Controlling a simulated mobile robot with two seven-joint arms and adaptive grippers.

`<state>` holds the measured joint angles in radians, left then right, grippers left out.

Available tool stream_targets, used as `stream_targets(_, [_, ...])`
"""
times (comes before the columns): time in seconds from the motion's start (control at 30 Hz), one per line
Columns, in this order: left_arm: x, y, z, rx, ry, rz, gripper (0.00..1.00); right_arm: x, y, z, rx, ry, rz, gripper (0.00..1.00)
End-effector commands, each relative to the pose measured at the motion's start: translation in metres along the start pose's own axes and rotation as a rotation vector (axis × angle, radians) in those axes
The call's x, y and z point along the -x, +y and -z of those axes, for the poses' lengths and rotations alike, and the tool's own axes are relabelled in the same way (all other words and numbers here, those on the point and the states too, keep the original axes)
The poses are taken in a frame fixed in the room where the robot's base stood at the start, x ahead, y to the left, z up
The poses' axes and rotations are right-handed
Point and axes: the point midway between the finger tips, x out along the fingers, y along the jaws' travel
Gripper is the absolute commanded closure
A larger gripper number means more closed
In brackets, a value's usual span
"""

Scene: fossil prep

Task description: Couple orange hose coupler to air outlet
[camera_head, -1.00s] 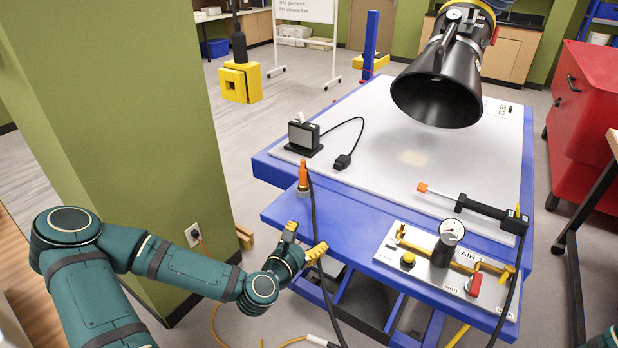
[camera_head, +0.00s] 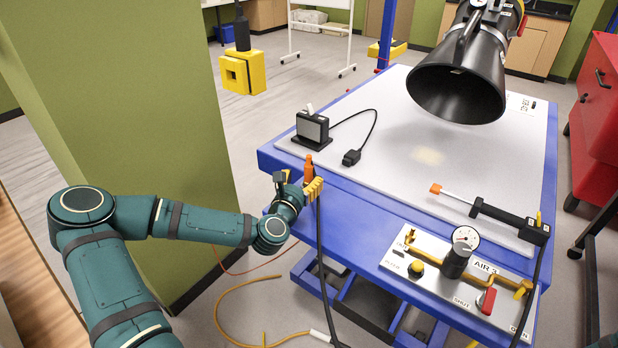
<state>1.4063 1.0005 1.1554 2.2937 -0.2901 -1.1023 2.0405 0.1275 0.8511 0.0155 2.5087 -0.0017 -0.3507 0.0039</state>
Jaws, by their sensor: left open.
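The orange hose coupler (camera_head: 309,164) stands upright at the left of the blue bench's front ledge, with a black hose (camera_head: 320,255) hanging down past the edge. My left gripper (camera_head: 298,182) is open, its yellow-tipped fingers at the coupler. They partly cover the coupler's lower part, and I cannot tell whether they touch it. The air panel (camera_head: 395,262), marked AIR 3, lies on the ledge at right. It carries brass piping, a round gauge (camera_head: 466,238) and a red valve handle (camera_head: 486,301). The air outlet seems to be the brass pipe's left end (camera_head: 408,237). My right gripper is out of view.
A black tool (camera_head: 507,221) with an orange tip lies on the white bench top behind the panel. A small black box (camera_head: 312,130) with a cable stands at the back left. A large black funnel hood (camera_head: 460,90) hangs over the bench. A green pillar (camera_head: 150,110) stands left.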

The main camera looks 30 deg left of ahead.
Motion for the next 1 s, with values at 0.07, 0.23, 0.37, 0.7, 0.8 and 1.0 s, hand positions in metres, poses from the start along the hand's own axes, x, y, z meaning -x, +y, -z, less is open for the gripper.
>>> stream_targets(0.07, [-0.006, 0.0, 0.001, -0.001, -0.001, 0.001, 0.37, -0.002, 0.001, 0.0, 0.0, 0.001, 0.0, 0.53])
stream_targets(0.23, [-0.031, -0.001, 0.004, -0.002, -0.002, 0.001, 0.37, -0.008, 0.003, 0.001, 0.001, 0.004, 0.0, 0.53])
stream_targets(0.37, [-0.046, -0.001, 0.003, -0.001, -0.001, 0.0, 0.37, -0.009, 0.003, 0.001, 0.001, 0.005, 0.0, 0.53])
stream_targets(0.7, [-0.051, -0.001, 0.003, 0.0, 0.001, 0.001, 0.39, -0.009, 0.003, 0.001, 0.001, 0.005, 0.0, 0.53])
stream_targets(0.8, [-0.051, -0.001, 0.003, 0.0, 0.001, 0.001, 0.74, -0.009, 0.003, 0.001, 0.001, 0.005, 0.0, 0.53])
stream_targets(1.0, [-0.051, -0.001, 0.003, -0.001, 0.0, 0.001, 1.0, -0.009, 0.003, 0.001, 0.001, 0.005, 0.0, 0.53])
